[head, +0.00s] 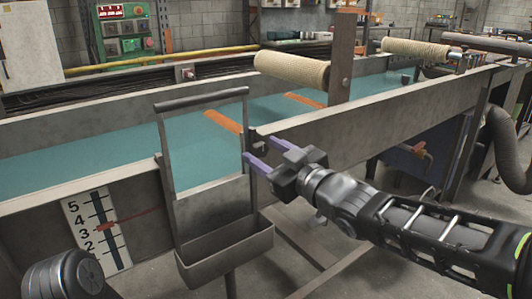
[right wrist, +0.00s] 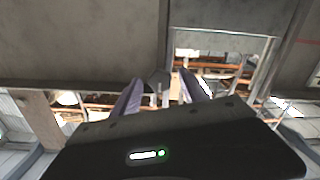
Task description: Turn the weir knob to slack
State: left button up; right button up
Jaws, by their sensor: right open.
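A small dark knob (head: 254,135) sits on the channel's near side wall, just right of the weir frame (head: 163,190). My right gripper (head: 257,148) is open, its two purple fingers pointing at the knob. In the right wrist view a dark knob-like piece (right wrist: 157,76) shows between the fingertips of the gripper (right wrist: 160,82); I cannot tell whether they touch it. My left gripper is out of view.
The long channel (head: 400,109) holds teal water (head: 75,151). A grey box (head: 226,252) hangs below the weir frame. Wound rollers (head: 290,69) and an upright post (head: 342,60) stand over the channel. A ribbed hose (head: 508,145) is at far right.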

jog(key=shift+s+d, duration=0.3)
jog(key=shift+s, duration=0.1)
jog(key=p+v, duration=0.2)
jog(key=v, duration=0.5)
